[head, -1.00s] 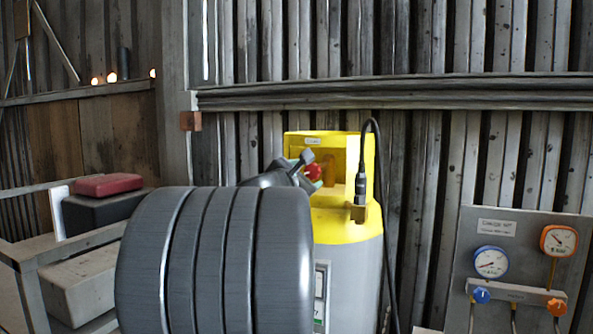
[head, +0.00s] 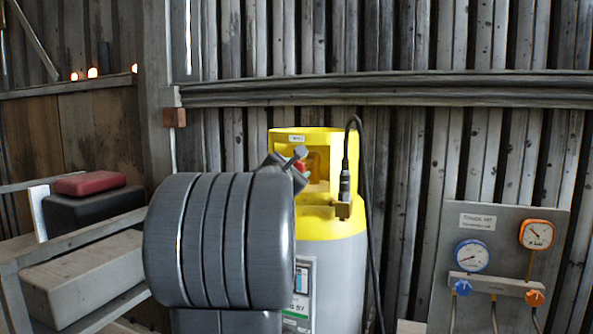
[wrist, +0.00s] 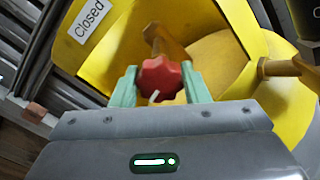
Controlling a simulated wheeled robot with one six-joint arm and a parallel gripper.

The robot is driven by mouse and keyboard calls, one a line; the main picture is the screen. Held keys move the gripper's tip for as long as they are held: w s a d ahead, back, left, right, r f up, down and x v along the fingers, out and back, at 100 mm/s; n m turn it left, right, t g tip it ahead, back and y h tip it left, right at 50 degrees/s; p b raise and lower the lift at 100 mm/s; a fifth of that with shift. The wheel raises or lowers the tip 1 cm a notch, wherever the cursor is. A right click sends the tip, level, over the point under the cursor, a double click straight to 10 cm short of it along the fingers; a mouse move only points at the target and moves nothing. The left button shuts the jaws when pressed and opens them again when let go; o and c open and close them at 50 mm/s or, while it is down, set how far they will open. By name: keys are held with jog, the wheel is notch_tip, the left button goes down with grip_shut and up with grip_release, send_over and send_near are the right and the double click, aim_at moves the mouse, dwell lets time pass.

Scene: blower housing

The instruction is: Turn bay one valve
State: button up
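The valve is a red lobed knob (wrist: 160,78) with a white pointer mark, set in the yellow shroud (wrist: 215,70) of a grey and yellow cylinder (head: 338,260). A "Closed" label (wrist: 90,20) is on the shroud, upper left of the knob in the wrist view. My gripper's (wrist: 160,82) two pale green fingers lie along both sides of the knob and look to touch it. In the head view only a bit of the red knob (head: 302,165) shows beside my dark gripper; my grey arm hides part of the cylinder.
A black hose (head: 367,200) runs from a brass fitting (head: 342,210) down the cylinder's right side. A panel (head: 500,225) with two gauges and blue and orange knobs stands at right. A metal rack (head: 75,250) with boxes and a red case stands at left.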

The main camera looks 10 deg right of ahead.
jog(key=shift+f+m+b, duration=0.15)
jog(key=shift+m+b, duration=0.15)
jog(key=shift+b, duration=0.25)
jog(key=shift+f+m+b, duration=0.1)
jog(key=shift+m+b, duration=0.5)
jog(key=shift+b, duration=0.2)
jog(key=m+b, duration=0.2)
jog(key=b, duration=0.1)
jog(key=shift+a+m, duration=0.1)
jog(key=shift+m, duration=0.2)
jog(key=m+b, duration=1)
jog(key=m, duration=0.1)
jog(key=shift+m+b, duration=0.35)
jog(key=shift+m, duration=0.05)
jog(key=m+b, duration=0.3)
jog(key=m, duration=0.2)
jog(key=shift+r+m, duration=0.2)
jog(key=shift+m, duration=0.1)
